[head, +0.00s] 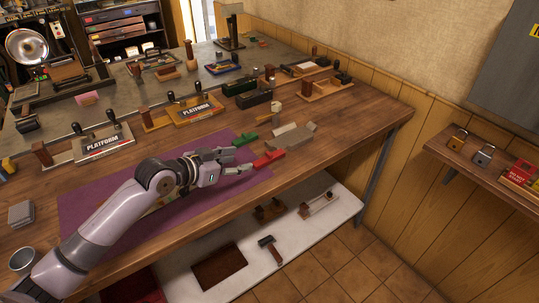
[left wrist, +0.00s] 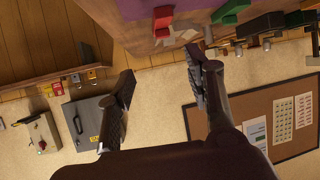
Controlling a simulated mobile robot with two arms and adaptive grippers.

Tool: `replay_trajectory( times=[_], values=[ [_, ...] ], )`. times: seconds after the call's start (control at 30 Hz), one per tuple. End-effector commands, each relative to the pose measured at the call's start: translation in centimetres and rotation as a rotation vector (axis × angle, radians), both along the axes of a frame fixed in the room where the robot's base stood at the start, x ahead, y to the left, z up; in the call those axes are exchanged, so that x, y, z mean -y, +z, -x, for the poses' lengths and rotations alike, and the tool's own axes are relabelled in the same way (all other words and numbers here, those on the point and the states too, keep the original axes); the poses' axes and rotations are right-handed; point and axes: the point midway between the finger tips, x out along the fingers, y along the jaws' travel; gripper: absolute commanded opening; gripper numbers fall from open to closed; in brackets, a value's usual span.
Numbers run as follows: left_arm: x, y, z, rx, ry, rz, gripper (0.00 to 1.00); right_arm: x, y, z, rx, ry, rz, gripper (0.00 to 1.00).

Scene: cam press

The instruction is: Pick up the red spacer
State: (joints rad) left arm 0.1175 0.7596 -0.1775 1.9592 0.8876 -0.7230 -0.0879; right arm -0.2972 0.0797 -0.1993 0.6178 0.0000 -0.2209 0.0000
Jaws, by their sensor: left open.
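The red spacer (head: 268,159) lies on the wooden workbench near the right end of the purple mat, by the front edge. A red piece, seemingly the same spacer, shows at the top of the left wrist view (left wrist: 162,16). My left gripper (head: 238,162) is open and empty, just left of the red spacer with its fingers pointing toward it. In the left wrist view its two fingers (left wrist: 159,66) are spread apart, with the red piece beyond them. I see no contact with the spacer. My right gripper is not in view.
A green piece (head: 244,139) lies just behind the red spacer, and grey blocks (head: 291,135) lie to its right. Platform fixtures (head: 195,110) and dark boxes (head: 257,102) stand farther back. A lower white shelf (head: 290,237) holds tools.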

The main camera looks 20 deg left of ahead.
Motion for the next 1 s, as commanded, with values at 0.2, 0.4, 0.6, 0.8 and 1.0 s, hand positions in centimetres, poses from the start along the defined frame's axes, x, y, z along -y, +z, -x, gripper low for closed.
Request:
replay_trajectory(
  times=[0.2, 0.4, 0.6, 0.8, 1.0],
  values=[
    [2.0, -1.8, -4.0, 0.002, 0.001, 0.003, 0.47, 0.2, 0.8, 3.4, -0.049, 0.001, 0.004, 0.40],
    [3.0, -3.1, -6.0, 0.000, 0.000, 0.001, 0.47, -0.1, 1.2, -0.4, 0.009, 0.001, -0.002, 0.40],
    [3.4, -3.5, -7.0, 0.000, 0.000, 0.001, 0.47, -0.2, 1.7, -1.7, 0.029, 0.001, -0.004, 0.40],
    [4.2, -4.6, -9.4, -0.001, 0.000, 0.001, 0.47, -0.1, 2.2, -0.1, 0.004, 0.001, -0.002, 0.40],
    [4.8, -5.4, -10.7, 0.000, 0.000, 0.000, 0.47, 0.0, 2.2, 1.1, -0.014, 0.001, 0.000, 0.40]
  ],
)
